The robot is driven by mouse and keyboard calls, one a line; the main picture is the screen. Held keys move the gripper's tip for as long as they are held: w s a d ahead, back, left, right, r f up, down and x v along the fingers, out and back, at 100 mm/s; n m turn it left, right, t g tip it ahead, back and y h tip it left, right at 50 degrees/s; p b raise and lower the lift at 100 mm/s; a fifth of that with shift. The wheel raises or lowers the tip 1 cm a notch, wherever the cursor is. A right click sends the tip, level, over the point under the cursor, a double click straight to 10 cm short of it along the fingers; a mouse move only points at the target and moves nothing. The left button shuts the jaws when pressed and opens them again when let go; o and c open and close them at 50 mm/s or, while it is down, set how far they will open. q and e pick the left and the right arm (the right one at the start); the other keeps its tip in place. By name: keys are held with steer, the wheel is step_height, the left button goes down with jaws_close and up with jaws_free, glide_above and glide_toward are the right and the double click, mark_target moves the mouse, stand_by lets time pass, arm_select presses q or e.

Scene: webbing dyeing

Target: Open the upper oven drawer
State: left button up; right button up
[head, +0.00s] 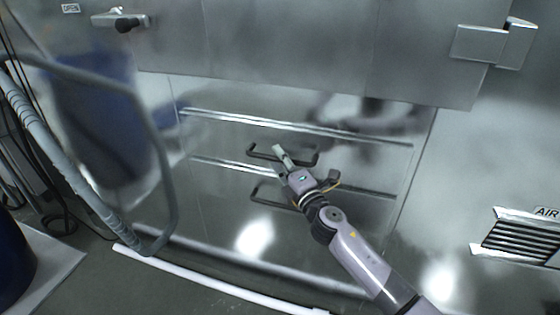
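The oven front is shiny metal with two drawers low in it. The upper drawer (215,140) looks flush with the front. Its dark bar handle (262,154) shows on both sides of my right gripper (281,160). The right gripper reaches in from the lower right, and its pale fingertip overlaps the handle's middle. I cannot tell whether it touches the handle or whether the fingers are closed. The lower drawer (222,183) also looks shut. Its dark handle (257,191) is partly hidden behind my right gripper and wrist. My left gripper is out of view.
A large metal door (290,45) with a latch (121,20) and a hinge (492,43) is above the drawers. A grey tubular rail (165,150) with a hose stands at left. A vent (520,238) is at right. A white strip (200,278) runs along the floor.

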steer(key=shift+w+a, duration=0.1)
steer(key=shift+w, duration=0.1)
jaws_close()
stand_by(0.4)
stand_by(0.4)
